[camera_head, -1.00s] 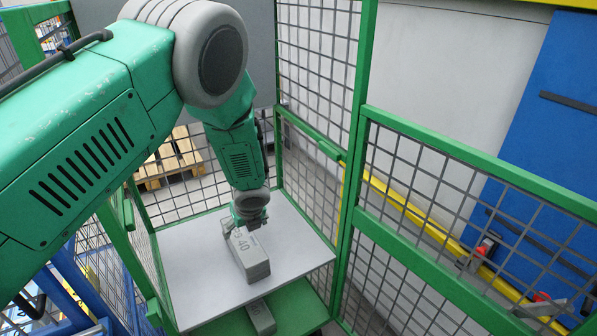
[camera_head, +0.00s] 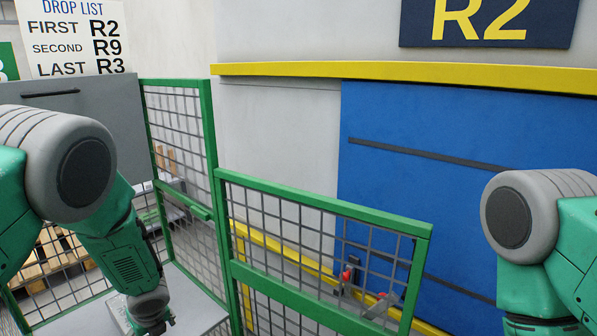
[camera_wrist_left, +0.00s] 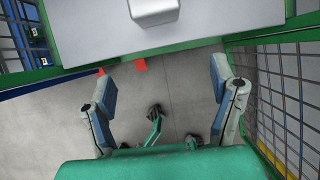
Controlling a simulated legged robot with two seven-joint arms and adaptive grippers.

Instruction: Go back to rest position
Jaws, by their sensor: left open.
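My left gripper (camera_wrist_left: 163,75) shows in the left wrist view with its two blue-padded fingers wide apart and nothing between them. A grey block (camera_wrist_left: 153,10) lies ahead of the fingers on a light grey platform (camera_wrist_left: 85,45), apart from them. In the head view my left arm hangs down at the left. Its gripper end (camera_head: 150,318) is at the bottom edge, partly cut off, beside the grey block (camera_head: 118,308). My right arm comes in at the right edge, and its gripper is out of frame.
Green-framed mesh panels (camera_head: 325,215) enclose the platform. Behind them are a yellow rail (camera_head: 400,74) and a blue panel (camera_head: 430,130) under an R2 sign (camera_head: 487,18). A drop list sign (camera_head: 75,38) reads R2, R9, R3. Wooden pallets (camera_head: 50,255) stand behind the mesh.

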